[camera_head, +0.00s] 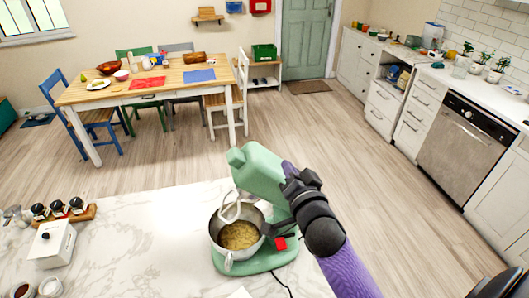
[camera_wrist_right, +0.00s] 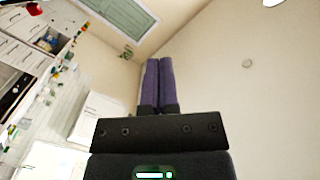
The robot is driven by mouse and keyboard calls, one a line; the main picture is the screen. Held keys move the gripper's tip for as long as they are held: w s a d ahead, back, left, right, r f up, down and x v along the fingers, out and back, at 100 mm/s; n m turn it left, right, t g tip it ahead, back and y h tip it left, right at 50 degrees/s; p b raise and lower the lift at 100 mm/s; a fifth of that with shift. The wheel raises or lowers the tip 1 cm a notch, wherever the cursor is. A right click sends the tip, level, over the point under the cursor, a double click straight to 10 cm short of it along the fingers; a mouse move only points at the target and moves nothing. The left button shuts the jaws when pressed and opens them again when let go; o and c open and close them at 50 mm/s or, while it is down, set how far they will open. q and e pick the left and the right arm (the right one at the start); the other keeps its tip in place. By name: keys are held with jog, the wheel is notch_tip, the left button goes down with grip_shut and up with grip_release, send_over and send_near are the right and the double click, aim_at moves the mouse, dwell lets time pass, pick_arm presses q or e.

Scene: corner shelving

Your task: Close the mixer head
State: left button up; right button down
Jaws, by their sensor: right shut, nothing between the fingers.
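The green stand mixer stands on the marble counter, with its mixer head (camera_head: 257,166) tilted up and open. A whisk attachment (camera_head: 231,208) hangs from the head over the steel bowl (camera_head: 216,239), which holds a yellowish mixture. My right gripper (camera_head: 289,169) is at the right side of the raised head, partly hidden behind it; I cannot tell whether it touches. Its two purple fingers are together and empty in the right wrist view (camera_wrist_right: 152,63). The mixer does not show in the wrist view. My left gripper is not in view.
The marble counter (camera_head: 150,220) is clear left of the mixer. At its left end are a white box (camera_head: 52,245), a wooden rack with small jars (camera_head: 64,215) and small bowls. A dining table (camera_head: 150,95) with chairs stands beyond. White cabinets and a dishwasher (camera_head: 467,145) line the right.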

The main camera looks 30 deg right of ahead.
send_over(267, 169)
jog(key=s+d, duration=0.1)
jog(key=d, duration=0.1)
jog(key=shift+d+f, duration=0.15)
jog(key=shift+f, duration=0.05)
jog(key=shift+w+a+f+b, duration=0.25)
jog(key=shift+a+f, duration=0.15)
jog(key=shift+f, duration=0.2)
jog(key=shift+w+a+f+b, duration=0.1)
jog(key=shift+a+f+b, duration=0.1)
jog(key=shift+a+f, duration=0.3)
jog(key=shift+w+a+f, duration=0.2)
jog(key=shift+a+f, duration=0.05)
jog(key=shift+f, duration=0.2)
